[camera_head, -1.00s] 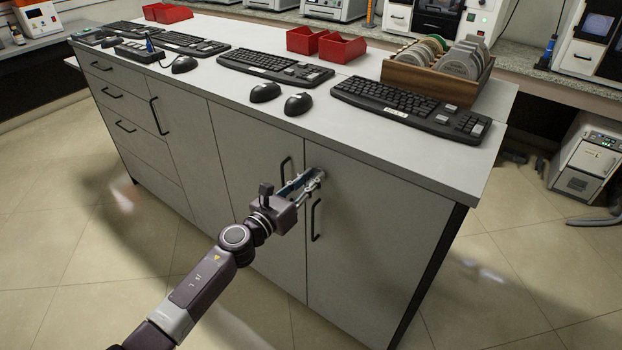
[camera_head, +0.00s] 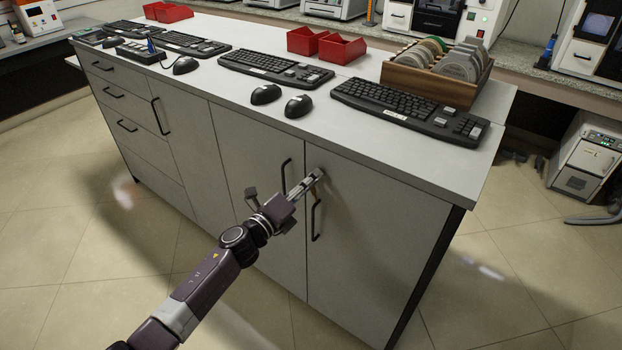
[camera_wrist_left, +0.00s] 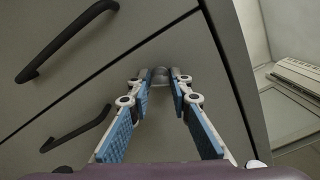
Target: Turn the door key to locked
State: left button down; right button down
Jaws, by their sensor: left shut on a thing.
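My left gripper (camera_head: 315,177) reaches up to the top left corner of the right cabinet door (camera_head: 375,235), close to the top of its black handle (camera_head: 315,222). In the left wrist view the two fingers with blue pads close in at their tips (camera_wrist_left: 160,82) on a small grey key (camera_wrist_left: 160,73) at the door's face. The gripper is shut on this key. The fingers hide most of the key in the head view, and its exact angle is hard to tell. The gripper is rolled, so the door looks tilted in the wrist view. My right gripper is not in view.
The neighbouring door's black handle (camera_head: 285,177) is just left of my fingers. Keyboards, mice (camera_head: 298,106), red bins (camera_head: 342,49) and a wooden rack of discs (camera_head: 432,80) stand on the countertop above. The floor in front of the cabinet is clear.

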pick_arm(q)
jog(key=n+p, duration=0.1)
jog(key=n, duration=0.4)
jog(key=shift+f+n, duration=0.1)
jog(key=shift+n, duration=0.3)
dwell(0.4)
